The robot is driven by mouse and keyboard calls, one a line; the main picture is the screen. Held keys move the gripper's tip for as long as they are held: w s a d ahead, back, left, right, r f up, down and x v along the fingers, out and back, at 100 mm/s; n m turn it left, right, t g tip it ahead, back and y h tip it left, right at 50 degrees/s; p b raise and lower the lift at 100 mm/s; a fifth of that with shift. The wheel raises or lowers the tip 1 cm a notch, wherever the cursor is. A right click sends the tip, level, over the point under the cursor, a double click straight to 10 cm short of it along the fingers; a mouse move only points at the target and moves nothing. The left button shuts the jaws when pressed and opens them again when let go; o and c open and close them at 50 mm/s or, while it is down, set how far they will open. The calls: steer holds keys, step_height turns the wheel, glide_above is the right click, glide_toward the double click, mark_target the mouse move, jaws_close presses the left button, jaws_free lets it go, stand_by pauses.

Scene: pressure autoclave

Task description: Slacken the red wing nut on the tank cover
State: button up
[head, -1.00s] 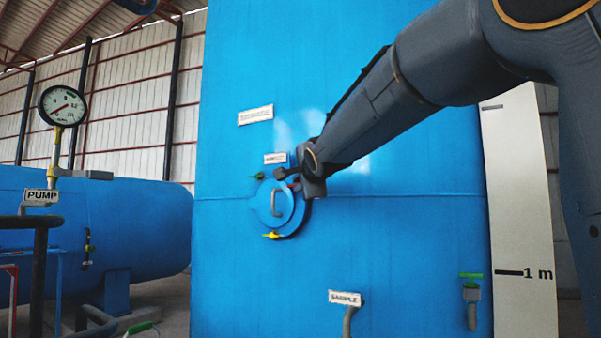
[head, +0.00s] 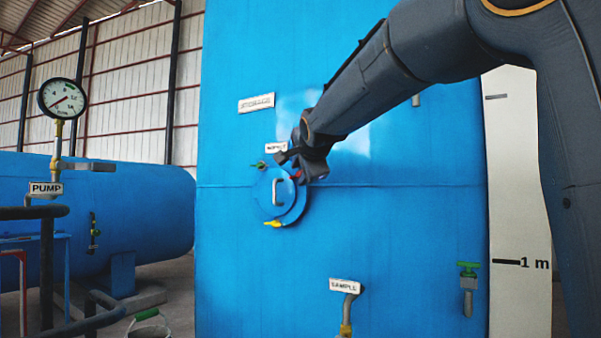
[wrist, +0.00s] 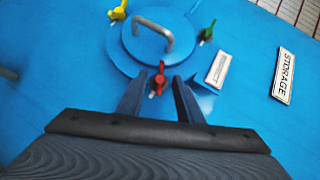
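The round blue tank cover (head: 268,192) with a grey handle is on the front of the blue tank. In the wrist view the cover (wrist: 160,58) shows three wing nuts at its edge: the red one (wrist: 158,80), a yellow one (wrist: 118,13) and a green one (wrist: 207,32). My gripper (wrist: 156,86) is open, its two fingers apart, with the red wing nut showing between the fingertips. I cannot tell whether they touch it. In the head view my gripper (head: 296,168) is at the cover's upper right and partly hides the red wing nut (head: 298,175).
A STORAGE label (wrist: 284,75) and a smaller plate (wrist: 218,70) are near the cover. A SAMPLE pipe (head: 347,300) juts out below, with a green-handled valve (head: 468,285) to the right. A PUMP gauge (head: 62,98) and a second blue tank (head: 140,215) stand left.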

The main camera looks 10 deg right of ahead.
steer(key=b+v, duration=0.2)
steer(key=v, duration=0.5)
steer(key=shift+s, duration=0.4)
steer(key=shift+r, duration=0.1)
steer(key=shift+c, duration=0.2)
